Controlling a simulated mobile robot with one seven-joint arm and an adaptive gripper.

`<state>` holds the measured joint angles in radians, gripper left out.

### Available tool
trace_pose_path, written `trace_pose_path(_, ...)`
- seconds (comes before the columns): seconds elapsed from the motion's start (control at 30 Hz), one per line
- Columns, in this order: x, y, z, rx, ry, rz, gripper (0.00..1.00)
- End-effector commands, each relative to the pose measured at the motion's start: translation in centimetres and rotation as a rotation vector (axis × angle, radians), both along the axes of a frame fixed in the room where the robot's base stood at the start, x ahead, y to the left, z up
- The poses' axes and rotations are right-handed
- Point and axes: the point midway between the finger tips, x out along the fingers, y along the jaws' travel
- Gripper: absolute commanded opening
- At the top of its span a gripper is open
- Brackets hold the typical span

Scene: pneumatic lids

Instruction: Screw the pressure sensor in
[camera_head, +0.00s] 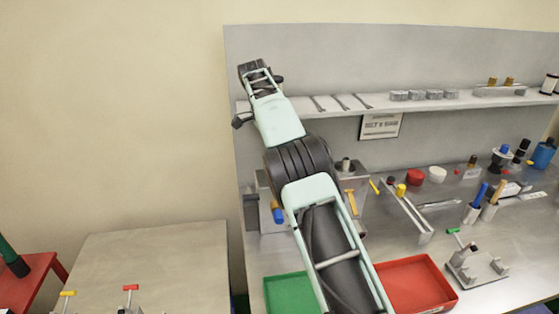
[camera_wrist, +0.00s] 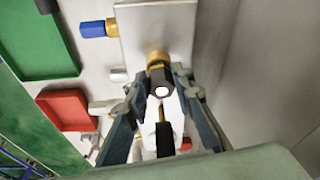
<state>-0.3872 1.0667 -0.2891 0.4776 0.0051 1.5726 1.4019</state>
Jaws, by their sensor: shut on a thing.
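In the wrist view my gripper (camera_wrist: 163,82) is shut on the pressure sensor (camera_wrist: 160,74), which has a dark body, a pale round end facing the camera and a brass-coloured end. The brass end meets the edge of a grey metal block (camera_wrist: 158,25); I cannot tell how deep it sits. A blue-capped brass fitting (camera_wrist: 97,28) sticks out of the block's left side. In the head view the blue cap (camera_head: 278,214) shows low beside my arm, and the block (camera_head: 350,175) is partly covered by my arm. My gripper and the sensor cannot be made out there.
A green tray (camera_head: 286,292) and a red tray (camera_head: 418,284) lie at the bench front. A clamp fixture (camera_head: 478,266) stands to the right. A shelf (camera_head: 400,104) with tools and parts runs along the back panel.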

Motion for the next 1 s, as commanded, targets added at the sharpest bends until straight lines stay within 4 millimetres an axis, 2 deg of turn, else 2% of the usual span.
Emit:
trace_pose_path(0.37, 0.04, -0.04, 0.01, 0.001, -0.002, -0.051, 0.00)
trace_pose_path(0.4, 0.04, -0.04, 0.01, 0.001, -0.001, -0.050, 0.23)
trace_pose_path(0.6, 0.03, -0.02, 0.01, 0.001, -0.001, -0.049, 0.42)
trace_pose_path(0.77, 0.03, -0.01, 0.00, 0.000, -0.001, -0.048, 0.42)
trace_pose_path(0.83, 0.02, 0.00, -0.01, 0.000, -0.001, -0.048, 0.37)
trace_pose_path(1.0, 0.02, 0.01, -0.01, 0.000, -0.001, -0.048, 0.37)
